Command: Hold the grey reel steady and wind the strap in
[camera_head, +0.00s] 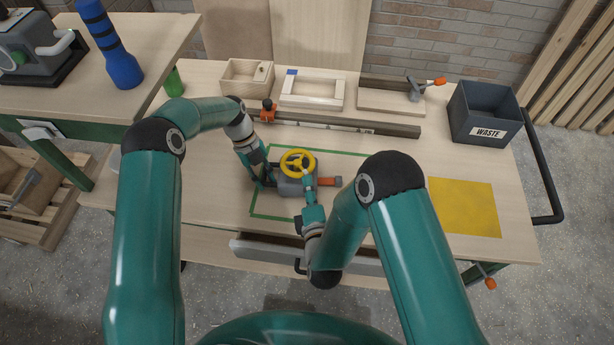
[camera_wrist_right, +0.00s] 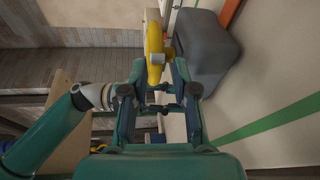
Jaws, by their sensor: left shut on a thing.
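The grey reel (camera_head: 290,187) sits inside a green outline on the workbench, with a yellow handwheel (camera_head: 298,163) on top. A short orange strap (camera_head: 326,182) shows at its right side. My left gripper (camera_head: 268,179) is shut on the left side of the reel. My right gripper (camera_head: 307,176) is at the wheel's near right edge. In the right wrist view, its fingers (camera_wrist_right: 160,85) are apart, with the wheel's pale knob (camera_wrist_right: 167,54) just beyond the tips. The yellow wheel (camera_wrist_right: 154,45) and the grey reel body (camera_wrist_right: 208,48) also show there.
Behind the reel lie a long rail (camera_head: 345,123) with an orange clamp and a pale wooden frame (camera_head: 312,90). A dark waste bin (camera_head: 485,112) stands at the back right. A yellow mat (camera_head: 464,207) lies right. An open drawer (camera_head: 345,258) juts out in front.

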